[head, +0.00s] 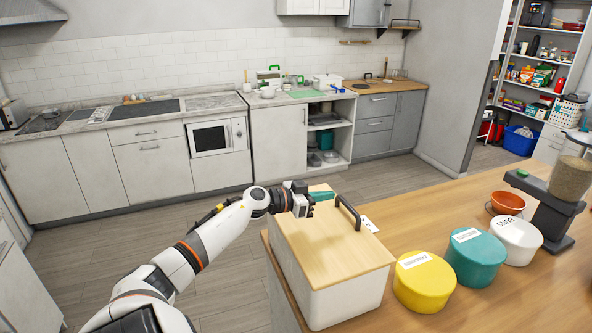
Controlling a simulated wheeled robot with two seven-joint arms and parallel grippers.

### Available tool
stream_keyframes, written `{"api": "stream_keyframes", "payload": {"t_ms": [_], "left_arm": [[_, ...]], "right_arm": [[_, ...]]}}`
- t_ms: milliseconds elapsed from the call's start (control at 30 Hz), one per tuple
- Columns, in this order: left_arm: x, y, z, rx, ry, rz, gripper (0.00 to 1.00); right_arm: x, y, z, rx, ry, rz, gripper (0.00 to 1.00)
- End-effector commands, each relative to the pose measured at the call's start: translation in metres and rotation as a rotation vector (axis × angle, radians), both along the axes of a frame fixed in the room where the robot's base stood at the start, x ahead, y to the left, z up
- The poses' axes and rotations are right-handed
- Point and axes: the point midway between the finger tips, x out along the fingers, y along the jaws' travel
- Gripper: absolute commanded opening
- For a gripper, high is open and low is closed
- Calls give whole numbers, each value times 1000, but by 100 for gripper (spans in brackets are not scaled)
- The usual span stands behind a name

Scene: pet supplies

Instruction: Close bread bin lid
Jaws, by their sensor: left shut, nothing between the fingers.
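The bread bin (345,303) is a white box on the wooden counter, in the lower middle of the head view. Its light wooden lid (335,255) lies flat over the top, with no gap that I can see along the near edge. A dark bar handle (348,212) stands at the lid's right side. My left gripper (323,196) is shut and empty, with teal fingertips over the far end of the lid, left of the handle. I cannot tell whether the fingertips touch the lid. My right gripper is not in view.
Yellow (425,284), teal (475,259) and white (516,240) round tins stand right of the bin. A dark dispenser (548,205) and an orange bowl (507,202) are farther right. A small white card (370,224) lies behind the handle. The floor left of the counter is open.

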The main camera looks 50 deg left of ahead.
Motion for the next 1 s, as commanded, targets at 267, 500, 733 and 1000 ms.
{"api": "stream_keyframes", "payload": {"t_ms": [267,500,733,1000], "left_arm": [[-40,12,4,2,2,1,0],[-65,19,12,0,-1,0,0],[-75,22,16,1,-3,0,0],[-75,22,16,0,-4,0,0]], "right_arm": [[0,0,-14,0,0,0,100],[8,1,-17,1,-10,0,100],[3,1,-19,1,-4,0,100],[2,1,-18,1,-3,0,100]]}}
